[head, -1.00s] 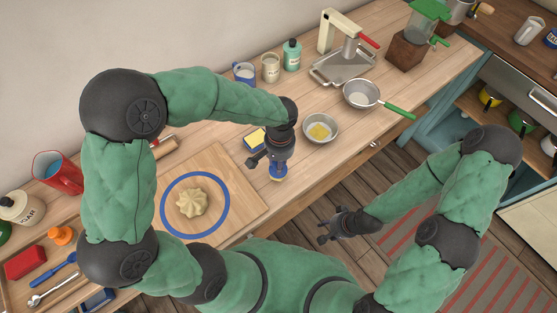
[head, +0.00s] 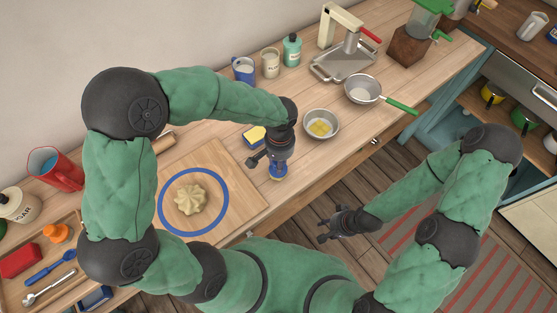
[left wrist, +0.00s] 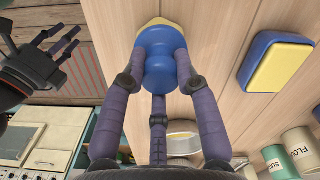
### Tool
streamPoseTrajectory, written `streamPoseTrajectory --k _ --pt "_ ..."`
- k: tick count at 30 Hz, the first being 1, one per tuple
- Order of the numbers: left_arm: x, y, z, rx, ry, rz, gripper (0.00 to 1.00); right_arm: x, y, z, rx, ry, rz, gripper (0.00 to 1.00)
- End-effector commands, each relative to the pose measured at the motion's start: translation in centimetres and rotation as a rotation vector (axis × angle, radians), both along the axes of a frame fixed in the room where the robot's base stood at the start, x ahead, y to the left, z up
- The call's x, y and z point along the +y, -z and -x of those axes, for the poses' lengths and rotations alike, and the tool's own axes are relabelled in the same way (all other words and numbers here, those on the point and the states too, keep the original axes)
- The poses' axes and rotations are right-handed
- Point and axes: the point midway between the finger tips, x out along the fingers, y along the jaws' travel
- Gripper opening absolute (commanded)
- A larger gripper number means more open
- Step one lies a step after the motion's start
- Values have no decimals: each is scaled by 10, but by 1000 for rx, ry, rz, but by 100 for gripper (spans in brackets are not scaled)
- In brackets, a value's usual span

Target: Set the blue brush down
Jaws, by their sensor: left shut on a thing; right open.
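The blue brush (left wrist: 157,55) has a rounded blue body with a pale yellow end, seen in the left wrist view. My left gripper (left wrist: 160,75) has its fingers closed around the blue body. In the head view the brush (head: 278,172) shows below my left gripper (head: 279,162), over the wooden counter to the right of the cutting board. The yellow end is at or just above the wood; I cannot tell whether it touches. My right gripper (head: 338,226) is open and empty, off the counter's front edge above the floor.
A blue and yellow sponge (head: 254,135) lies close behind the left gripper, and a metal bowl (head: 321,124) with yellow contents stands to its right. The cutting board (head: 240,185) with dough (head: 190,199) is on the left. Bare counter (head: 318,160) lies right of the brush.

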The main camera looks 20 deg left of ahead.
Motion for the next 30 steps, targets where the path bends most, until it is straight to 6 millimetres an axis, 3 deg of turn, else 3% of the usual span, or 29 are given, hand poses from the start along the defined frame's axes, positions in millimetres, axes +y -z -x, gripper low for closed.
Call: streamPoseTrajectory --k 23,24,27,30 --pt "0 6 0 -1 0 0 4 0 5 0 0 0 0 42" --pt "0 6 0 -1 0 0 33 0 5 0 0 0 0 42" --pt "0 5 0 -1 0 0 58 0 4 0 0 0 0 42" --pt "0 5 0 -1 0 0 58 0 4 0 0 0 0 42"
